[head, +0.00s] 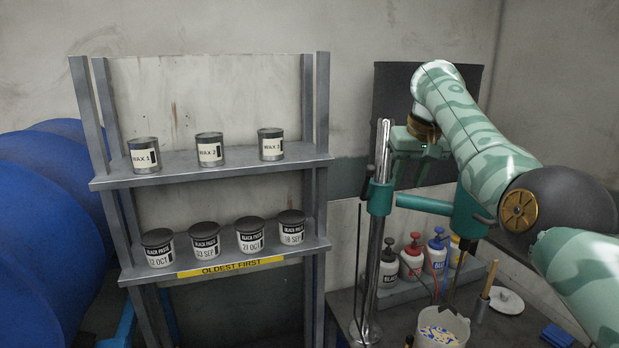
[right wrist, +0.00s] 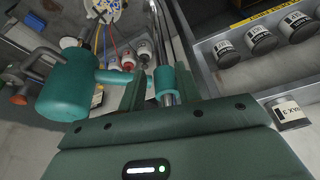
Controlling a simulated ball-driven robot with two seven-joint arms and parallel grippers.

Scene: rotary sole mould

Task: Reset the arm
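My right arm comes in from the right in the head view and bends down at the wrist. Its gripper (head: 408,178) hangs above a teal horizontal arm (head: 424,204) that joins a teal collar (head: 379,198) on an upright metal post (head: 376,250) to a teal cylinder (head: 470,215). In the right wrist view the two dark green fingers (right wrist: 160,88) stand apart with nothing held. The post and its collar (right wrist: 165,84) show in the gap between them, seemingly beyond the fingertips. I cannot tell whether the fingers touch anything. My left gripper is not in view.
A grey shelf rack (head: 215,163) at left holds wax cans above and black paste tubs below. Pigment bottles (head: 412,256), a white bucket (head: 440,330) and a white lid (head: 507,300) stand on the bench around the post. Blue drums (head: 50,220) are far left.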

